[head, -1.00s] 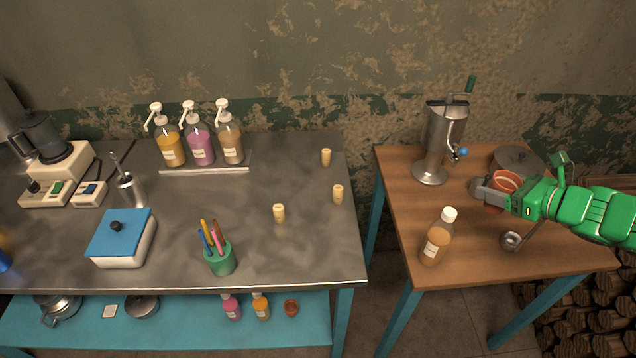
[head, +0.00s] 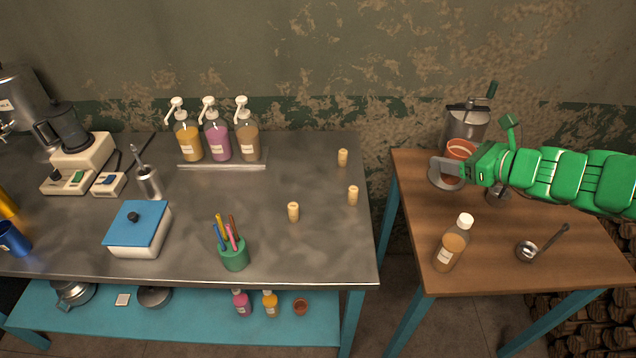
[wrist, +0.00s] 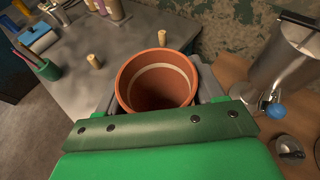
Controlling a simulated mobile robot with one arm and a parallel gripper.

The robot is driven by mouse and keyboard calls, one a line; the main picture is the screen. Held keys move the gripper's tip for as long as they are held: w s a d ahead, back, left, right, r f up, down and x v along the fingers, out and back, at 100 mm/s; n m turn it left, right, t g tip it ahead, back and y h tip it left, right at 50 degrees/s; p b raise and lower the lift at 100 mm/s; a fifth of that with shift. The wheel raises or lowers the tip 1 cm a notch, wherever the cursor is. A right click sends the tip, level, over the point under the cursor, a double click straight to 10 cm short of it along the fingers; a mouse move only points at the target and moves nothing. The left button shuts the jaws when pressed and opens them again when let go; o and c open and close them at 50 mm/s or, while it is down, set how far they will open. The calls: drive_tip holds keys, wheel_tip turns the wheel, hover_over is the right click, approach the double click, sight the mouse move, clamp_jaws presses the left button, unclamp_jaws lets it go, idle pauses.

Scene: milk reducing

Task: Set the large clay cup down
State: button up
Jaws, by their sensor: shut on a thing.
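The large clay cup (wrist: 157,82) is orange-brown with a pale band inside, and it looks empty in the wrist view. My gripper (head: 452,160) is shut on it, with a grey jaw on each side of the cup in the wrist view. In the head view the clay cup (head: 461,149) shows partly behind my gripper, upright, in front of the metal dispenser. It appears to be held above the left part of the wooden table (head: 500,250).
The metal dispenser (head: 468,122) stands close behind the cup. A brown bottle (head: 452,243) and a ladle (head: 527,252) are on the wooden table.

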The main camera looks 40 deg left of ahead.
drive_tip(key=s+a+n+g, duration=0.1)
drive_tip(key=s+a+g, duration=0.1)
drive_tip(key=s+a, duration=0.8)
drive_tip(key=s+a+n+g, duration=0.1)
drive_tip(key=s+a+n, duration=0.1)
drive_tip(key=s+a, duration=0.75)
drive_tip(key=shift+w+a+f, duration=1.75)
drive_tip(key=shift+a+f, duration=0.6)
drive_tip(key=shift+f, duration=0.2)
drive_tip(key=shift+w+a+f, duration=1.75)
drive_tip(key=shift+a+f, duration=0.55)
drive_tip(key=shift+f, duration=0.3)
drive_tip(key=shift+w+a+f, duration=1.75)
drive_tip(key=shift+a+f, duration=0.6)
drive_tip(key=shift+f, duration=1.65)
drive_tip(key=shift+f, duration=0.1)
